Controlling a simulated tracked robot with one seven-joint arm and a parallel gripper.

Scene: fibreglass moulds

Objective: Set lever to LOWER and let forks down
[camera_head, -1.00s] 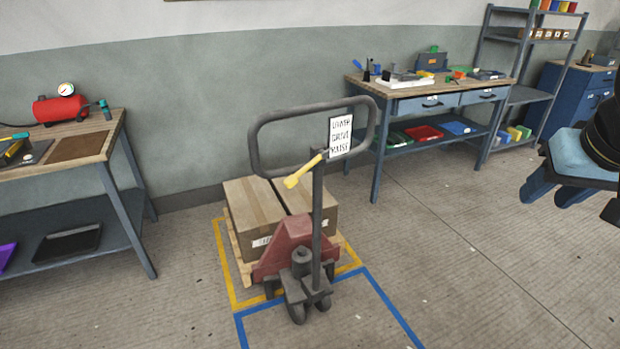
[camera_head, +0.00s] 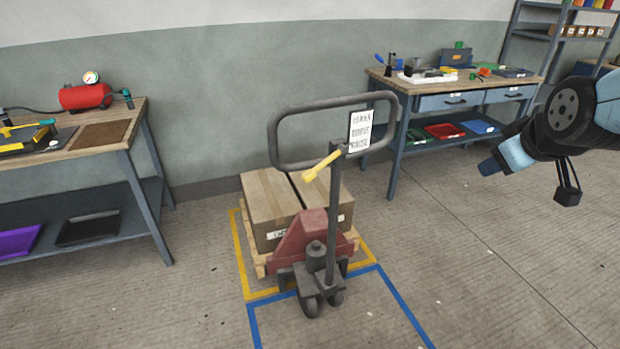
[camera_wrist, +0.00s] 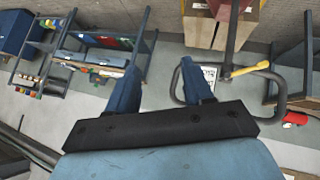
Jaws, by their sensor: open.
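A pallet jack with a red body (camera_head: 308,235) stands in the middle of the head view, with its dark loop handle (camera_head: 275,135) upright. A yellow lever (camera_head: 321,166) sticks out left from the handle's neck, beside a white label (camera_head: 360,131) with three lines of text. In the wrist view the scene is upside down, with the lever (camera_wrist: 248,70) and label (camera_wrist: 208,74) beyond the right finger. My gripper (camera_wrist: 160,82) is open and empty, apart from the handle. The forks are hidden under the pallet.
Cartons (camera_head: 268,208) rest on a wooden pallet (camera_head: 259,266) inside yellow floor lines. Blue floor lines surround the jack's front. A workbench (camera_head: 140,125) stands left, another (camera_head: 400,86) at the back right. The floor right of the jack is clear.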

